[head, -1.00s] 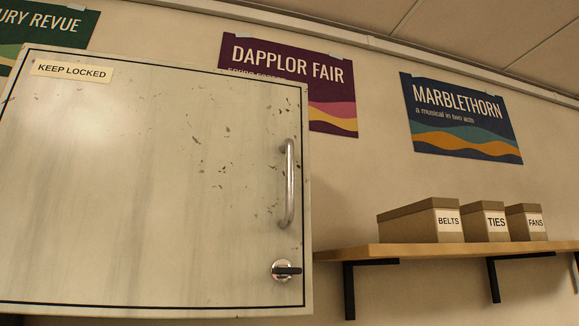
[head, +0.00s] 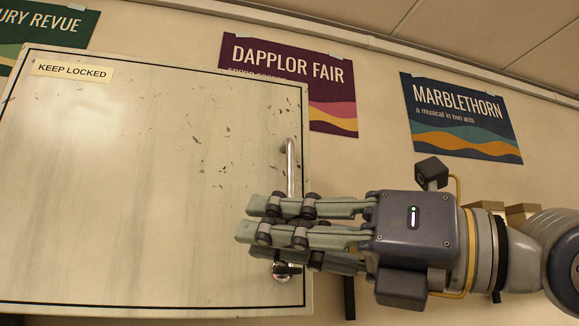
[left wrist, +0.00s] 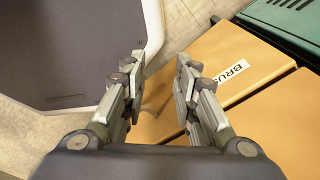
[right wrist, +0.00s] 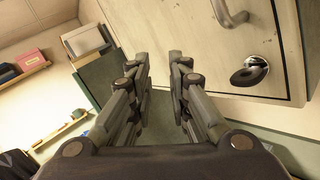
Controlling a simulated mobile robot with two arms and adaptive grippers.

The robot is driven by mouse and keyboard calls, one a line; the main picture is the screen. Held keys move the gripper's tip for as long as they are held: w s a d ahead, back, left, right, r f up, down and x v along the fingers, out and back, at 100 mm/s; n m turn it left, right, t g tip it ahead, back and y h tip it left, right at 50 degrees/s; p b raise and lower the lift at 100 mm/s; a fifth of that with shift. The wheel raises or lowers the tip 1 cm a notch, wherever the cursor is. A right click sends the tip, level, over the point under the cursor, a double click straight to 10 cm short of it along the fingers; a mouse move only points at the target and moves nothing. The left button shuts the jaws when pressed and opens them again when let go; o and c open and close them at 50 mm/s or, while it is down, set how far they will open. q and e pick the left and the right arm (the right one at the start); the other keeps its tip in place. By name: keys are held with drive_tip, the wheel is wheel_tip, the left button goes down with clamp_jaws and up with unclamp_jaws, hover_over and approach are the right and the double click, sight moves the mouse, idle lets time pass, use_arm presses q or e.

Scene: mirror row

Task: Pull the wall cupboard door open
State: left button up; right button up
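The wall cupboard door (head: 150,190) is pale, scuffed and shut, with a "KEEP LOCKED" label at its upper left. Its vertical metal bar handle (head: 290,160) is near the right edge; my right gripper hides the lower part. The handle's end also shows in the right wrist view (right wrist: 232,17), above the round lock with a dark turn piece (right wrist: 249,72). My right gripper (head: 250,220) points left across the door front, low by the handle. In its wrist view the fingers (right wrist: 161,80) are apart and empty, left of the handle and lock. My left gripper (left wrist: 157,75) is open and empty, away from the door.
A shelf with boxes is right of the cupboard, partly behind my right arm; the boxes (head: 520,212) barely show. Posters (head: 465,115) hang above. Below my left gripper are a cardboard box marked "BRUS…" (left wrist: 200,60) and a green case (left wrist: 290,20).

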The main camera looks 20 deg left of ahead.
sight(292, 166)
drive_tip(key=d+r+m+t+h, duration=0.4)
drive_tip(key=d+r+t+h, duration=0.25)
drive_tip(key=r+t, duration=0.35)
drive_tip(key=shift+t+h, duration=0.25)
drive_tip(key=shift+t, duration=0.25)
drive_tip(key=p+x, duration=0.1)
drive_tip(key=x, duration=0.2)
drive_tip(key=p+x, duration=0.2)
drive_tip(key=x, duration=0.2)
drive_tip(key=p+x, duration=0.1)
drive_tip(key=x, duration=0.2)
drive_tip(key=shift+w+a+f+p, duration=0.2)
drive_tip(key=shift+f+p, duration=0.1)
drive_tip(key=shift+f, duration=0.1)
drive_tip(key=shift+w+a+f, duration=0.1)
drive_tip(key=shift+w+a, duration=0.1)
drive_tip(key=shift+w, duration=0.15)
clamp_jaws()
